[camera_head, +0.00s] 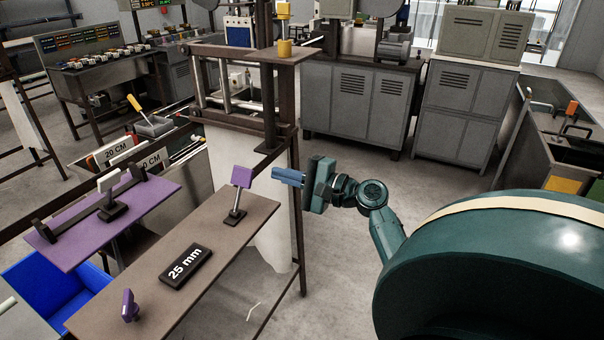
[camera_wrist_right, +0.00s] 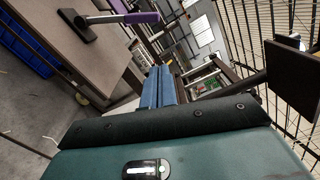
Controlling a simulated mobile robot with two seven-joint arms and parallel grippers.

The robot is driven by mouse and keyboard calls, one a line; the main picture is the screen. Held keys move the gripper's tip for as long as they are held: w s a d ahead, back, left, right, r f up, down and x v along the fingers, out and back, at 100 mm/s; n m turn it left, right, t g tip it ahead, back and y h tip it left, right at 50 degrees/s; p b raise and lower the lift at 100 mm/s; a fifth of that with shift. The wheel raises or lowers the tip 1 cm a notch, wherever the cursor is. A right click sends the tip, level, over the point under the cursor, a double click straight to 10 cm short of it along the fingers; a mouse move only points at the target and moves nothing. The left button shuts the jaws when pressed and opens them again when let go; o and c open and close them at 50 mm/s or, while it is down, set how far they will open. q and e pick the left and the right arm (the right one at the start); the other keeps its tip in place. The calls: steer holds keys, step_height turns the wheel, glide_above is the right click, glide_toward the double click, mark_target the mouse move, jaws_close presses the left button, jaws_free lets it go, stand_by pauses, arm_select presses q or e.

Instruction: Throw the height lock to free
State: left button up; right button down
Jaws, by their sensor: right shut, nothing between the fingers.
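A lever with a purple head (camera_head: 241,177) stands on a small black base on a grey-brown plate (camera_head: 130,283), its shaft leaning slightly right. It also shows in the wrist view, with a pale shaft and purple end (camera_wrist_right: 142,18). No marking reads as height lock, so I cannot tell for certain that this lever is it. My right gripper (camera_head: 277,175) has blue fingers, shut and empty, pointing left just to the right of the purple head, seemingly apart from it. The shut fingers also show in the wrist view (camera_wrist_right: 157,75). My left gripper is out of view.
A "25 mm" sign (camera_head: 187,266) and a purple knob (camera_head: 130,305) sit on the same plate. A purple panel (camera_head: 150,195) with a white-headed lever (camera_head: 109,181) is at left, above a blue bin (camera_head: 60,290). A dark upright post (camera_head: 294,215) stands close to my right gripper.

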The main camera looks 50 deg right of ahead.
mark_target(239, 192)
steer(key=a, duration=0.1)
steer(key=w+a+p, duration=0.1)
steer(key=w+a+r+p, duration=0.1)
steer(key=a, duration=0.1)
steer(key=shift+w+r, duration=0.1)
steer(key=shift+a, duration=0.35)
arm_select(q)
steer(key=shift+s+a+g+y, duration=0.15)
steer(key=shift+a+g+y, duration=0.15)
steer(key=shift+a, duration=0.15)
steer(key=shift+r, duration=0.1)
